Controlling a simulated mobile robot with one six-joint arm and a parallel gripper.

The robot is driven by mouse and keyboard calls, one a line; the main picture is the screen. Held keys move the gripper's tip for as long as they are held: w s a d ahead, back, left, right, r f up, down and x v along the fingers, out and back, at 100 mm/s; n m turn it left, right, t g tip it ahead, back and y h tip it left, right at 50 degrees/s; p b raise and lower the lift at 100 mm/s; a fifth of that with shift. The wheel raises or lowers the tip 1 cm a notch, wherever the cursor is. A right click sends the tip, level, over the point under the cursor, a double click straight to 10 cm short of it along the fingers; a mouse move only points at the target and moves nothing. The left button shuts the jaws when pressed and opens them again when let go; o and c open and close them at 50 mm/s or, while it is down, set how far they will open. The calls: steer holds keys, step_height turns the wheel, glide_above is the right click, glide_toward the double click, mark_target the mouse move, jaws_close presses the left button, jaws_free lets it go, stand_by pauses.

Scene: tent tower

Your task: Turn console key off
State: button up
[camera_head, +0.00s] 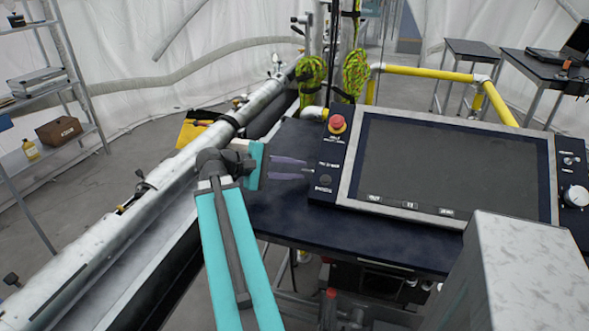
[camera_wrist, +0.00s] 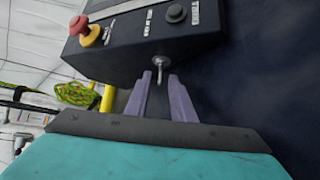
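The console (camera_head: 455,165) is a dark box with a large blank screen, standing on a dark blue table. In the wrist view, a small metal key (camera_wrist: 159,66) sticks out of the console's side face (camera_wrist: 125,68). My gripper (camera_wrist: 160,78) has two purple fingers, spread apart with a gap between them. The key lies in line with this gap, at about the fingertips; I see no finger touching it. In the head view my gripper (camera_head: 305,168) reaches from the left to the console's left side. The key cannot be made out there.
A red emergency button (camera_head: 337,124) sits on the console's upper left corner, with a dark button (camera_wrist: 175,13) on the same panel. The dark blue table top (camera_head: 330,235) is clear in front. A long metal pipe (camera_head: 150,185) runs along the left.

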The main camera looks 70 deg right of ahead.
jaws_close()
steer(key=shift+d+r+n+y+p, duration=0.15)
steer(key=shift+r+n+y+p, duration=0.2)
steer(key=shift+p, duration=1.1)
steer(key=p, duration=0.2)
steer(key=y+p, duration=0.1)
steer(key=shift+d+r+n+t+p, duration=0.15)
steer(key=shift+r+n+t+p, duration=0.15)
steer(key=shift+n+p, duration=0.1)
steer(key=y+p, duration=0.1)
steer(key=p, duration=0.2)
steer(key=d+n+y+p, duration=0.1)
steer(key=y+p, duration=0.1)
steer(key=p, duration=0.2)
steer(key=n+y+p, duration=0.1)
steer(key=p, duration=0.2)
steer(key=shift+w+d+r+n+y+p, duration=0.15)
steer(key=shift+d+r+n+y+p, duration=0.1)
steer(key=shift+r+y+p, duration=0.15)
steer(key=y+p, duration=0.1)
steer(key=p, duration=0.2)
steer(key=shift+d+n+t+y, duration=0.25)
steer(key=shift+d+n+t, duration=0.05)
steer(key=shift+n, duration=0.1)
steer(key=shift+d+f+n+y+p, duration=0.1)
steer(key=shift+n+y+p, duration=0.2)
steer(key=shift+y+p, duration=0.3)
